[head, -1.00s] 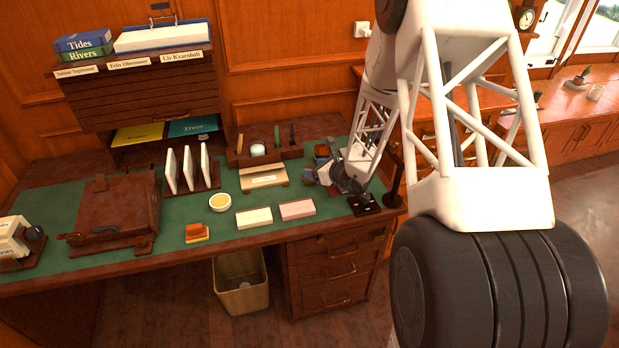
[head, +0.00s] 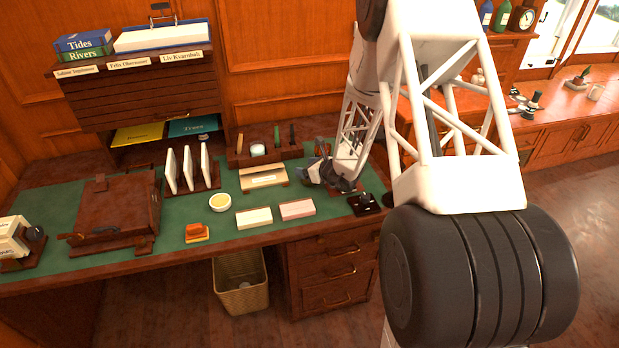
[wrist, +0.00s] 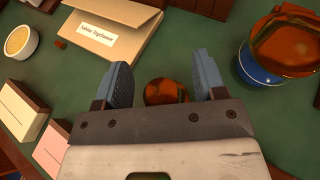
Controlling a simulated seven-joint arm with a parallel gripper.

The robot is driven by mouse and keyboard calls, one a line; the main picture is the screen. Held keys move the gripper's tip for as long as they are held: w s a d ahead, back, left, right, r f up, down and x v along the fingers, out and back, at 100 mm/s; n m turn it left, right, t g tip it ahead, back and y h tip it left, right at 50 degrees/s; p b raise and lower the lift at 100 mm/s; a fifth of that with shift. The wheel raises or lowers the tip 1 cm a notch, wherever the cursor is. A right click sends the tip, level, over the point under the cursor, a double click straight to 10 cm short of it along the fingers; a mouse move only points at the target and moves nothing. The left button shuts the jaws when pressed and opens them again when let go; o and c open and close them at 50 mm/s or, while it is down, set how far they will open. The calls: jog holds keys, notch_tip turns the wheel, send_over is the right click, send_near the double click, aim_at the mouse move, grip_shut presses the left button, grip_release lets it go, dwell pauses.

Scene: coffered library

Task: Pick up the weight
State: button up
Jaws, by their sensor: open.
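A small round, glossy amber-brown object (wrist: 165,92), which looks like the weight, lies on the green desk top in the wrist view. My gripper (wrist: 163,72) is open, with its blue-grey fingers on either side of this object in the picture. The gripper's front edge hides the object's near part. I cannot tell whether the fingers are at its height, and no contact shows. In the head view my gripper (head: 312,174) is low over the right part of the desk. I cannot make out the weight there.
A blue vessel with an amber top (wrist: 262,70) stands close right of my gripper. A cream name-card holder (wrist: 110,32) lies beyond the left finger. Pale and pink blocks (head: 297,209) and a small dark stand (head: 364,205) are nearby. Bare green desk top surrounds the weight.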

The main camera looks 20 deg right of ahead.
jog(key=shift+w+a+f, duration=0.1)
jog(key=shift+w+a, duration=0.05)
jog(key=shift+w, duration=0.2)
dwell(0.3)
grip_shut()
